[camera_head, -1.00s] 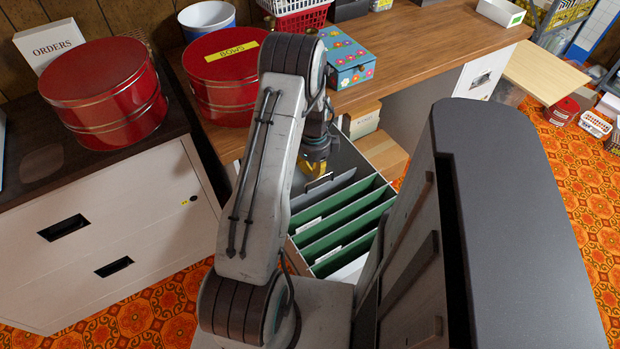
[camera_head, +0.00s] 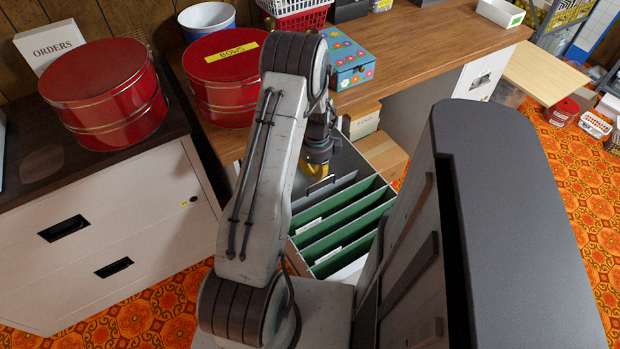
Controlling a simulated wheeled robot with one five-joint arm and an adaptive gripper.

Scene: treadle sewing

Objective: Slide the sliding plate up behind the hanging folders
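The green hanging folders (camera_head: 345,228) stand in rows in an open drawer below the wooden counter. The grey sliding plate (camera_head: 328,187) stands tilted behind the folders, with a small metal handle or clip at its top edge. My gripper (camera_head: 318,172) is over the back part of the drawer, right by the plate's top. Its yellow fingertips point down, partly hidden by my arm. I cannot tell whether they touch the plate or how far apart they are.
Cardboard boxes (camera_head: 382,155) sit right of the drawer. A white cabinet (camera_head: 110,240) with a red tin (camera_head: 105,95) stands at left.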

